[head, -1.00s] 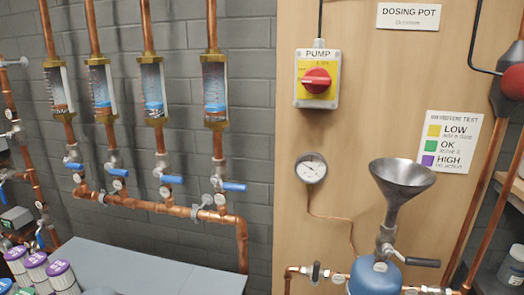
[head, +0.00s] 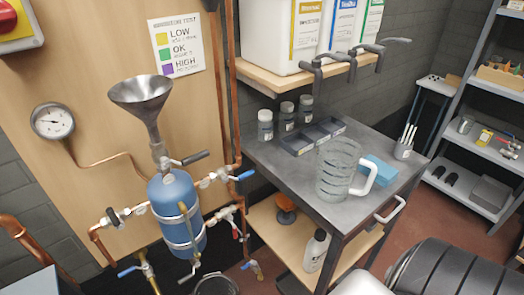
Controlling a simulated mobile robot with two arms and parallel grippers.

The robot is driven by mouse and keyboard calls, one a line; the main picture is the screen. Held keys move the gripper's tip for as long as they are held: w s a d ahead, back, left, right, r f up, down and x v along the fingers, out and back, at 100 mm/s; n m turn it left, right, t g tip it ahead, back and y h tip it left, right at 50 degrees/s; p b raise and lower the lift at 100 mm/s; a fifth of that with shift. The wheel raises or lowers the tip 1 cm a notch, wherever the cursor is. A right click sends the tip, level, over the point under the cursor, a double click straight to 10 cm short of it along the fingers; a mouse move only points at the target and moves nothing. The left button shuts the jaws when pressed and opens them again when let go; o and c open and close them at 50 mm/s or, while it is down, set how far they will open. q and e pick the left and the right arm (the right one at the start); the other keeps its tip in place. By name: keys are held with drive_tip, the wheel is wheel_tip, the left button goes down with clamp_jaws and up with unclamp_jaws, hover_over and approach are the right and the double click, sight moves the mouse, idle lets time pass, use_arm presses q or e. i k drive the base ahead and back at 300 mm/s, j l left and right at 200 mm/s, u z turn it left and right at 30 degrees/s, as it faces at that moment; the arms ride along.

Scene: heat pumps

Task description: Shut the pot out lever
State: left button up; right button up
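The blue dosing pot (head: 172,210) is strapped upright to the wooden board in the head view, under a metal funnel (head: 143,92). A valve below the funnel has a dark lever (head: 190,158) pointing right. The pot's left pipe has a valve with a dark handle (head: 113,217). The upper right pipe has a blue lever (head: 242,176) lying roughly along the pipe. Lower right is a valve with a small red lever (head: 237,232). No readable label tells which is pot out.
Right of the pot stands a grey bench (head: 265,155) with a clear jug (head: 338,170), small jars and a dark tray. Above it a wooden shelf (head: 275,80) holds white containers with taps. A gauge (head: 52,121) hangs left. Metal shelving (head: 470,155) stands far right.

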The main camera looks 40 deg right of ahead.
sight(225, 179)
drive_tip(key=z, duration=1.05)
